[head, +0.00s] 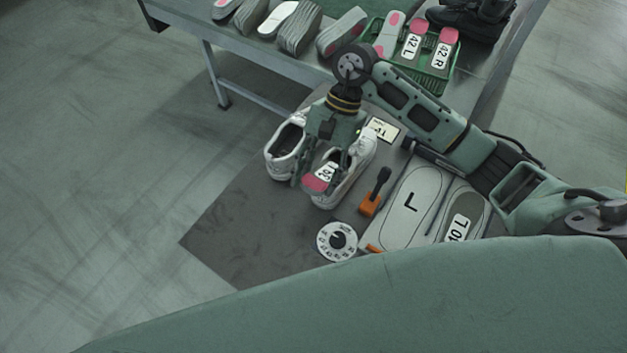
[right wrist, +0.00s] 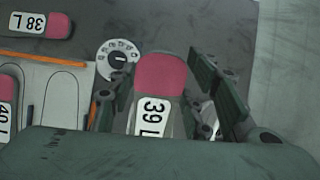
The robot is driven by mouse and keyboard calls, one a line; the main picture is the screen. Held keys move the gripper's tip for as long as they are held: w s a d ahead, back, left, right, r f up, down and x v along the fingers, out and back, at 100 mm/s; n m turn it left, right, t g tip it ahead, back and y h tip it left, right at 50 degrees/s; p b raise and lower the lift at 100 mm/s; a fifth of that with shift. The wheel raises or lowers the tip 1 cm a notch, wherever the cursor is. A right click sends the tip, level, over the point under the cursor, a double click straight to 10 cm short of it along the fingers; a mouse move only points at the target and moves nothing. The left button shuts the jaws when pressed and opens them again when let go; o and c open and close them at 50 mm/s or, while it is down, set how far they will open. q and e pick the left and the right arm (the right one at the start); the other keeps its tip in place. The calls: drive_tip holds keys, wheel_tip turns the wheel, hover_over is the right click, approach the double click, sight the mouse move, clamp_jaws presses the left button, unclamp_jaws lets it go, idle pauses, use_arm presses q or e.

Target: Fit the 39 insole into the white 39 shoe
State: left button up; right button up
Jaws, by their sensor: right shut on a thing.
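The insole marked 39 L (right wrist: 152,117), grey with a pink end, lies between the fingers of my right gripper (right wrist: 162,98) in the right wrist view. In the head view my right gripper (head: 322,160) is shut on this insole (head: 318,182), over the pair of white shoes. One white shoe (head: 284,160) stands on the left; the other white shoe (head: 358,165) is partly covered by the gripper and insole. I cannot tell whether the insole touches the shoe, nor read a size on the shoes. My left gripper is not in view.
A numbered dial (head: 337,241), an orange-and-black tool (head: 374,192) and an outline board marked L (head: 405,225) lie on the grey mat (head: 225,235). A 38 L insole (right wrist: 52,26) shows in the wrist view. Behind stands a bench with insoles, a green crate (head: 436,90) and black boots.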

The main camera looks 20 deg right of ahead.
sight(331, 171)
drive_tip(key=shift+w+d+f+b, duration=0.65)
drive_tip(key=shift+d+f+b, duration=0.15)
drive_tip(key=shift+b, duration=0.35)
drive_tip(key=shift+t+h, duration=0.3)
drive_tip(key=shift+h, duration=0.1)
drive_tip(key=w+d+b, duration=0.1)
drive_tip(key=w+d+f+b, duration=0.1)
drive_tip(key=b, duration=0.1)
drive_tip(key=w+d+b, duration=0.1)
drive_tip(key=b, duration=0.1)
drive_tip(key=shift+d+f, duration=0.35)
drive_tip(key=shift+d, duration=0.05)
drive_tip(key=shift+s+a+f+t+h+b, duration=0.1)
drive_tip(key=shift+f+t+h+b, duration=0.2)
drive_tip(key=shift+f+b, duration=0.35)
drive_tip(key=o, duration=1.1)
drive_tip(key=shift+f, duration=0.1)
drive_tip(key=shift+o, duration=0.2)
drive_tip(key=shift+r+p, duration=0.3)
drive_tip(key=shift+r, duration=1.3)
